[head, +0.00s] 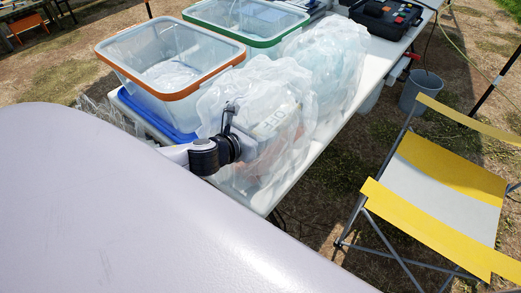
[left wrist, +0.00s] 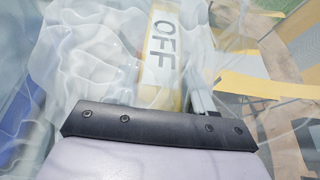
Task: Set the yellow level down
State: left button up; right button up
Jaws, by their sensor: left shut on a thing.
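The yellow level shows in the left wrist view as a yellow bar (left wrist: 163,55) with a white label reading OFF. It runs up from my gripper, seen through or against clear plastic. In the head view its pale label face (head: 277,121) shows among the folds of a clear plastic bag (head: 300,158) at the table's near end. My left gripper (head: 231,115) is at the bag's left side, shut on the level; the plastic blurs the exact contact. A finger (left wrist: 203,100) shows beside the bar in the wrist view. My right gripper is not in view.
An orange-rimmed clear bin (head: 170,94) and a green-rimmed bin (head: 255,42) stand left of the bags on the white table (head: 350,103). A second bag (head: 335,60) and a black case (head: 384,18) lie farther back. A yellow chair (head: 440,190) and grey bucket (head: 420,92) stand right.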

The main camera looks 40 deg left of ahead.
pick_arm(q)
jog(key=shift+f+b, duration=0.7)
jog(key=shift+f, duration=2.2)
jog(key=shift+f, duration=0.1)
jog(key=o, duration=1.2)
jog(key=shift+s, duration=0.1)
jog(key=v, duration=1.2)
